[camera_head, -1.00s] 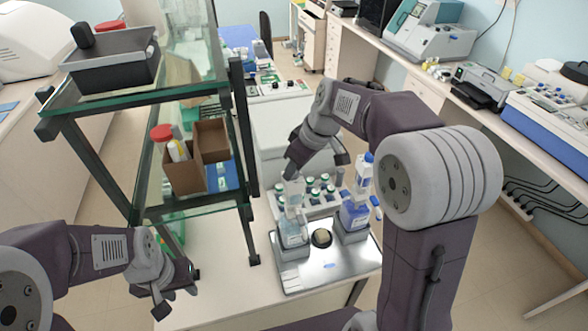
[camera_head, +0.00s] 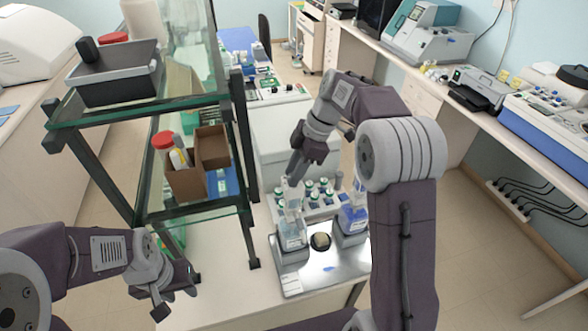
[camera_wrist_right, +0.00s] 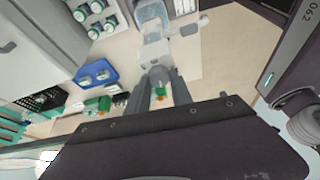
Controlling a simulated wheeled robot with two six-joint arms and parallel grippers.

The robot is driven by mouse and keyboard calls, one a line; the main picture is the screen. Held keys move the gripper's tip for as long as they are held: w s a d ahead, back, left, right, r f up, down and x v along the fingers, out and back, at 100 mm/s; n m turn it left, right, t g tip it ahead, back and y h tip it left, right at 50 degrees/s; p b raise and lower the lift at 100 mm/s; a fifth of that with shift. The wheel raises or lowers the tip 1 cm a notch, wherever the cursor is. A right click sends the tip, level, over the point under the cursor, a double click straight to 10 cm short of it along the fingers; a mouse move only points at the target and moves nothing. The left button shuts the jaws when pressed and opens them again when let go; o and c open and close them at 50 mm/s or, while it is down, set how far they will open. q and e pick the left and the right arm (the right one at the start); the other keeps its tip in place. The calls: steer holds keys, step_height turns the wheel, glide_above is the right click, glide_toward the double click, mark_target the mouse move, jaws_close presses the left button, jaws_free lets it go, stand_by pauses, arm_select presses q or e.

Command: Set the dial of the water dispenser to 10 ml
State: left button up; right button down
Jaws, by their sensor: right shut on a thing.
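A bottle-top dispenser with pale, clear liquid (camera_head: 292,236) stands upright at the left of a shiny metal tray (camera_head: 322,277). A second dispenser with blue liquid (camera_head: 352,218) stands to its right. My right gripper (camera_head: 291,182) is at the top of the clear dispenser, shut on its upper part. In the right wrist view its two grey fingers (camera_wrist_right: 160,88) close around a small grey part below the clear pump body (camera_wrist_right: 153,18). The dial marks are too small to read. My left gripper (camera_head: 176,290) is open and empty, left of the tray.
Several capped bottles (camera_head: 318,190) stand in a rack behind the dispensers. A small round dish (camera_head: 320,241) lies between them. A glass shelf frame (camera_head: 245,150) holding boxes stands close on the left. The white table front is clear.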

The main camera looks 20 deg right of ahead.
steer(key=shift+r+n, duration=0.1)
steer(key=shift+n, duration=0.5)
steer(key=c, duration=1.1)
jaws_free()
steer(key=shift+d+r, duration=0.2)
steer(key=shift+r, duration=0.25)
steer(key=v, duration=0.8)
steer(key=shift+w, duration=0.1)
